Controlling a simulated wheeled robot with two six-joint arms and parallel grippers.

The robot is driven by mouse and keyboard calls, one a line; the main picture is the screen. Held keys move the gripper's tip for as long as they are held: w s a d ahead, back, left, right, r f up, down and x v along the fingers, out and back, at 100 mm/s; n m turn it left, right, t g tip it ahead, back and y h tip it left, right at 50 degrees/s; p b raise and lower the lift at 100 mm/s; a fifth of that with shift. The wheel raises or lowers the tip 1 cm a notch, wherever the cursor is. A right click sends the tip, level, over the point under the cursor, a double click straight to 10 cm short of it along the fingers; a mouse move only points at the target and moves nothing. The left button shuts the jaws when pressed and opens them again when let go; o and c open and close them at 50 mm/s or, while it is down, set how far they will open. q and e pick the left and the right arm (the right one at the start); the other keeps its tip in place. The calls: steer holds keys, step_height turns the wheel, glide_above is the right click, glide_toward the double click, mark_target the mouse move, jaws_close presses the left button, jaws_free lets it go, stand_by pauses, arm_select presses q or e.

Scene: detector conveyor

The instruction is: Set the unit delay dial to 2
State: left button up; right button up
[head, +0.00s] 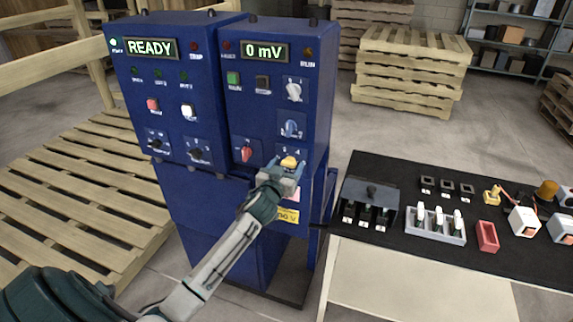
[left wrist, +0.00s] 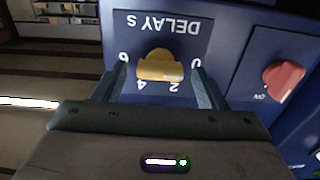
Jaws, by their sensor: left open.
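The unit delay dial is a yellow knob (head: 289,161) low on the right-hand blue cabinet. In the left wrist view the yellow knob (left wrist: 160,66) shows upside down under the label "DELAY s", with marks 0, 2, 4 and 6 around it. I cannot tell for sure which mark it points at. My left gripper (head: 285,172) is at the dial, and its open fingers (left wrist: 157,84) stand on either side of the knob with a gap on each side. My right gripper is not in view.
A red knob (left wrist: 284,78) sits beside the delay dial; it also shows in the head view (head: 246,153). A blue knob (head: 291,127) and a white knob (head: 294,91) are above. The displays read "READY" (head: 151,48) and "0 mV" (head: 264,52). A black-topped bench (head: 400,262) stands right.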

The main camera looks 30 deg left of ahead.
arm_select(q)
steer(key=c, duration=1)
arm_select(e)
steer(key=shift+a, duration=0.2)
